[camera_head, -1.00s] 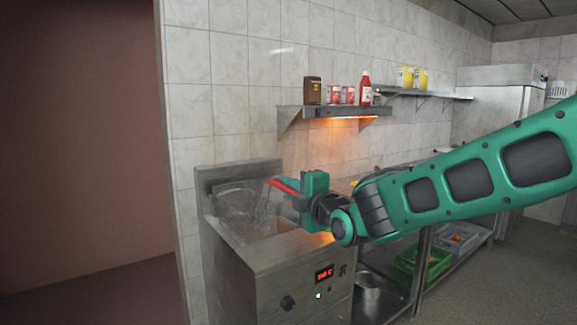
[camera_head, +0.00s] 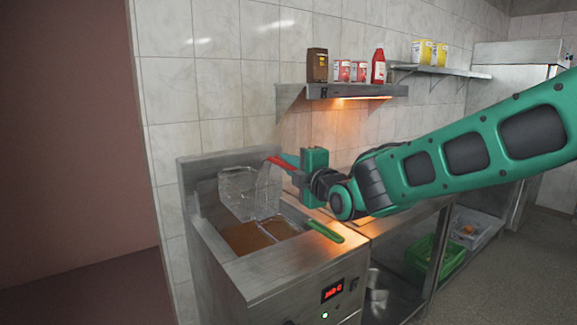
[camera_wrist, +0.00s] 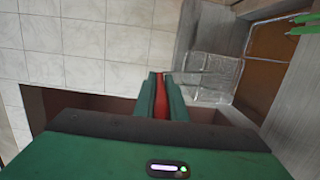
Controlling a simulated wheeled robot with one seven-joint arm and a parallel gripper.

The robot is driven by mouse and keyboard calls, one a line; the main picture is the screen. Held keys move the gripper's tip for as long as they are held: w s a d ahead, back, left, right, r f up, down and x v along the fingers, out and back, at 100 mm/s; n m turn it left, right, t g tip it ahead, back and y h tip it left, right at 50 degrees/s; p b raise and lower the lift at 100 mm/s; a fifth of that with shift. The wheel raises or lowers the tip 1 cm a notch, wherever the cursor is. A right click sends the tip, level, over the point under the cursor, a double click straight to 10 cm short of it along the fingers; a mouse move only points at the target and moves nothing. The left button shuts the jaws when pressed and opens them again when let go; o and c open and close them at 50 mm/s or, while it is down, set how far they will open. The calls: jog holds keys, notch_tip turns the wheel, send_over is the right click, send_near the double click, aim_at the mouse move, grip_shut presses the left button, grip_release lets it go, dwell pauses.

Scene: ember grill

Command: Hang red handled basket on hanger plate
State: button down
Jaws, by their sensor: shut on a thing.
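The wire basket (camera_head: 250,190) hangs from my gripper (camera_head: 290,163) over the back of the fryer, above the brown oil (camera_head: 244,236). Its red handle (camera_head: 279,161) is between my shut fingers. In the wrist view, the red handle (camera_wrist: 160,105) runs between the fingers of my gripper (camera_wrist: 160,80), and the wire mesh basket (camera_wrist: 208,75) is beyond them to the right. The fryer's upright metal back plate (camera_head: 228,160) stands behind the basket. I cannot tell whether basket and plate touch.
A green handle (camera_head: 327,232) lies across the fryer's front edge, right of the oil; green handles also show in the wrist view (camera_wrist: 305,22). A lower shelf holds a green crate (camera_head: 428,258).

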aim_at(279, 159)
jog(key=shift+a+x, duration=0.2)
jog(key=shift+x, duration=0.95)
jog(key=shift+a+x, duration=0.15)
jog(key=shift+x, duration=0.95)
jog(key=shift+s+f, duration=0.1)
jog(key=shift+f, duration=0.6)
jog(key=shift+s+f, duration=0.15)
jog(key=shift+f, duration=0.75)
jog(key=c, duration=1.7)
grip_release()
jog(key=shift+w, duration=0.1)
jog(key=shift+f, duration=0.15)
